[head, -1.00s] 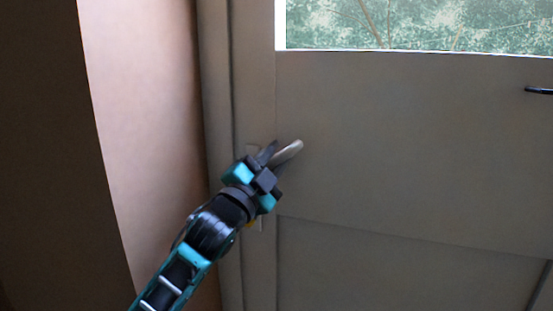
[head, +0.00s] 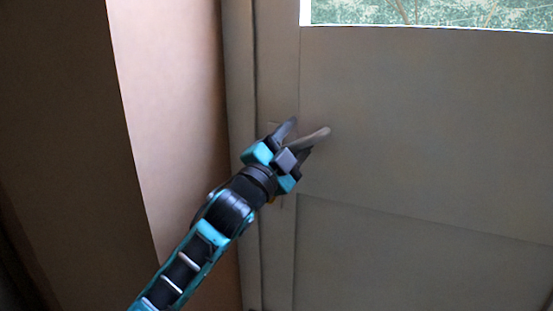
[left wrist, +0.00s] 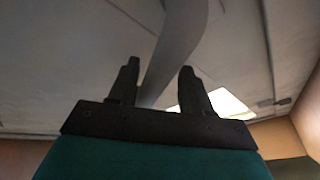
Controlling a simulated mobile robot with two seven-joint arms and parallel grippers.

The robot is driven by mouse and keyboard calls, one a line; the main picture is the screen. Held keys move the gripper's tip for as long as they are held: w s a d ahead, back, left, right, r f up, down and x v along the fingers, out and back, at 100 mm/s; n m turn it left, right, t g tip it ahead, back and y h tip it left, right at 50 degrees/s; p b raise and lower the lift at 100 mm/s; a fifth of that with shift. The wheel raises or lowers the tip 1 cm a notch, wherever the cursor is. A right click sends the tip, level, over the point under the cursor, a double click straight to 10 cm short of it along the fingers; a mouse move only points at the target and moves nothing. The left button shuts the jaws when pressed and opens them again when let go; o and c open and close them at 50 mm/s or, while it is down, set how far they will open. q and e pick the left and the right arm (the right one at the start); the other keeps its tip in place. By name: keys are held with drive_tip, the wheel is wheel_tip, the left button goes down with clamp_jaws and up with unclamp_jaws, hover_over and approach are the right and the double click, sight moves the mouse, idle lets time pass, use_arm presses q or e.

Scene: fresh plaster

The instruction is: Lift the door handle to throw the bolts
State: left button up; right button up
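The door handle (head: 319,136) is a grey lever on the left side of the grey door (head: 420,130). Its free end points right and slightly up. My left gripper (head: 297,141) is at the lever with its fingers apart, one above it and one below. In the left wrist view, the handle (left wrist: 178,45) runs between the two open fingers (left wrist: 158,78); I see a gap on at least the right side. Contact with the left finger cannot be told. The handle's root and its plate are mostly hidden behind the gripper. My right gripper is not in view. The bolts are not visible.
The door has a window (head: 430,12) at the top and a lower panel. The door frame (head: 240,150) and a pale pinkish wall (head: 175,110) stand left of it, with a dark brown surface (head: 70,130) further left. The door face right of the handle is clear.

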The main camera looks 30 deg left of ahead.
use_arm(q)
drive_tip(key=v, duration=1.2)
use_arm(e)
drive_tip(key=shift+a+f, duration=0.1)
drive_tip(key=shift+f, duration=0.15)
use_arm(q)
drive_tip(key=shift+f, duration=0.15)
wheel_tip(320, 180, down, 9)
drive_tip(key=d+n+g+y+p, duration=0.1)
drive_tip(key=n+g+p, duration=0.3)
drive_tip(key=s+d+f+n+g+p, duration=0.3)
drive_tip(key=s+f, duration=0.3)
drive_tip(key=f, duration=0.4)
drive_tip(key=s+d+f+n+g+p, duration=0.3)
drive_tip(key=s+f, duration=0.4)
drive_tip(key=f, duration=0.3)
drive_tip(key=d+g, duration=0.1)
drive_tip(key=d, duration=0.1)
drive_tip(key=shift+s+d+h, duration=0.2)
drive_tip(key=shift+d+h, duration=0.15)
drive_tip(key=shift+h, duration=0.05)
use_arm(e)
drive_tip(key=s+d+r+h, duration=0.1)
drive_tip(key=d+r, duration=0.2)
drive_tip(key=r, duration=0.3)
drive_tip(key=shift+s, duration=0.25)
use_arm(q)
drive_tip(key=shift+r, duration=0.1)
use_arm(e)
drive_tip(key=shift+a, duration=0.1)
